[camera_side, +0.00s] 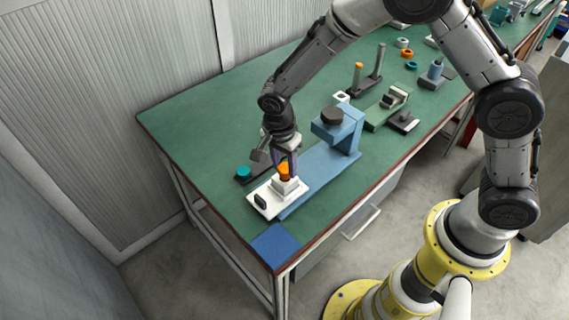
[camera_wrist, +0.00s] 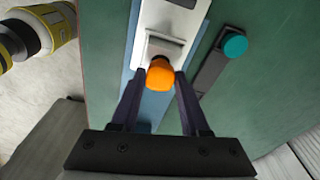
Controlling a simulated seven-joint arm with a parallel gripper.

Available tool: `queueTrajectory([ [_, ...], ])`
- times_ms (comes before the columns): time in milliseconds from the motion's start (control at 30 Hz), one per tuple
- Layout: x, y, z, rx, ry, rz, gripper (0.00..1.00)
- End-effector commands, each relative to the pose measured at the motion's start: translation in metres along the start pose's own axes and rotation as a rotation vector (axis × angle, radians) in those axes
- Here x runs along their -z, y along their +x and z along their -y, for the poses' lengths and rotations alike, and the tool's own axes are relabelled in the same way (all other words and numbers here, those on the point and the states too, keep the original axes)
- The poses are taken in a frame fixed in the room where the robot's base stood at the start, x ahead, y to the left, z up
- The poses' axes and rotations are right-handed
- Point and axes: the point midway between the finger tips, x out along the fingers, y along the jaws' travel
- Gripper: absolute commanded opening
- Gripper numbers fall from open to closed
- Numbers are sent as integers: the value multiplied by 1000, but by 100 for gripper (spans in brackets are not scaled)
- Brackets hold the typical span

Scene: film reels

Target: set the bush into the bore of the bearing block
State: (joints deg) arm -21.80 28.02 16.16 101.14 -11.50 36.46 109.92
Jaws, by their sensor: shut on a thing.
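The orange bush (camera_side: 284,169) is between the fingers of my gripper (camera_side: 285,162), right at the top of the white bearing block (camera_side: 291,188). In the wrist view the bush (camera_wrist: 160,76) lies between both fingertips of my gripper (camera_wrist: 161,80), with the bearing block (camera_wrist: 168,48) just beyond it. My gripper is shut on the bush. The bore is hidden by the bush and fingers, so I cannot tell whether the bush's lower end is inside it. The block stands on a white base plate (camera_side: 263,202).
A dark bar with a teal knob (camera_side: 244,172) lies left of the block. A blue fixture (camera_side: 343,135) with a dark knob stands to the right. Further back are a stand with posts (camera_side: 366,86) and loose rings (camera_side: 411,66). The green bench's left end is clear.

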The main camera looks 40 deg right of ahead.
Motion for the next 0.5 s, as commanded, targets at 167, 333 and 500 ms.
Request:
queueTrajectory([
  [167, 0, 1, 0, -1, 0, 0, 0],
  [333, 0, 3, 0, -1, 0, 0, 0],
  [500, -1, 6, 0, -1, 0, 0, 0],
])
